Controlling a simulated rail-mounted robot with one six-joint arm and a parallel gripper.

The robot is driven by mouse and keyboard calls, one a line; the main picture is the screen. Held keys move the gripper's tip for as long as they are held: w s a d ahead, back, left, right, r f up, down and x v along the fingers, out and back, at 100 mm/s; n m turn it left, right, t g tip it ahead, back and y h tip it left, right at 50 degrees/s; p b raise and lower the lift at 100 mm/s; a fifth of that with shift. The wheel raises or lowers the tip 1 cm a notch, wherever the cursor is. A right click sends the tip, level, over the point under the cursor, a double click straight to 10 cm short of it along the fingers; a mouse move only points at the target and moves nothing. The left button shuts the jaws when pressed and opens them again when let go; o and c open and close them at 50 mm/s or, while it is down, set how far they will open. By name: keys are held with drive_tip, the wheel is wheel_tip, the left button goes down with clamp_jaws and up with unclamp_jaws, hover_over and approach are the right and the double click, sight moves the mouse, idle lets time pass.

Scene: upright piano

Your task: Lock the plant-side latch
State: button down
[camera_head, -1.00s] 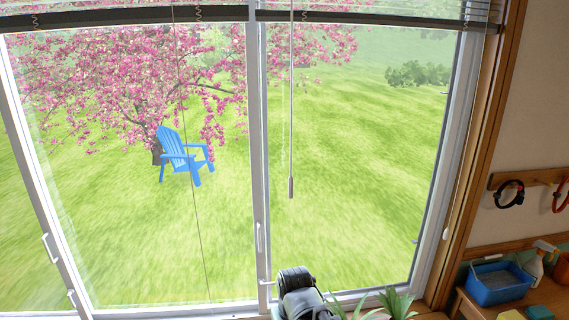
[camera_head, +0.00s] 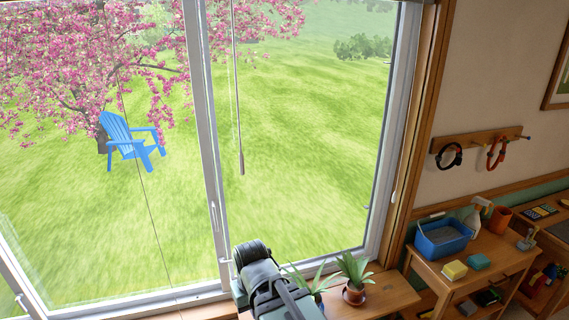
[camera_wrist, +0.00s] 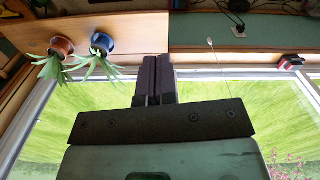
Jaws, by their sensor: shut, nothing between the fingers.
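A small white latch lever (camera_head: 225,261) sticks out low on the window's middle frame post, left of the plants. A white handle (camera_head: 214,217) stands upright above it. Two potted plants stand on the sill: one pot (camera_head: 354,294) shows clearly at the right, the other plant (camera_head: 316,281) is partly behind my arm. In the wrist view, which looks upside down, the blue pot (camera_wrist: 103,43) and brown pot (camera_wrist: 62,46) are at upper left. My gripper (camera_wrist: 157,60) is shut and empty, apart from the pots. Its fingertips are not clear in the head view. I cannot tell the latch in the wrist view.
A blind wand (camera_head: 241,165) hangs before the glass. Another white fitting (camera_head: 393,197) is on the right window frame. A blue bin (camera_head: 442,240) and sponges stand on a wooden table at right. A red and dark object (camera_wrist: 291,62) is at right in the wrist view.

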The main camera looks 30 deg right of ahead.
drive_tip(key=w+d+f+t+b, duration=0.2)
drive_tip(key=w+f+b, duration=0.8)
drive_tip(key=w, duration=0.5)
drive_tip(key=w+d+r+m+t+b, duration=0.1)
drive_tip(key=w+t, duration=0.3)
drive_tip(key=w, duration=1)
drive_tip(key=shift+w+d+r+m+t+h, duration=0.3)
drive_tip(key=shift+w+r+m+t+h, duration=0.1)
drive_tip(key=b, duration=1.2)
approach(230, 261)
drive_tip(key=d+x, duration=0.1)
drive_tip(key=x, duration=0.6)
drive_tip(key=shift+d+f, duration=0.2)
drive_tip(key=shift+f, duration=0.05)
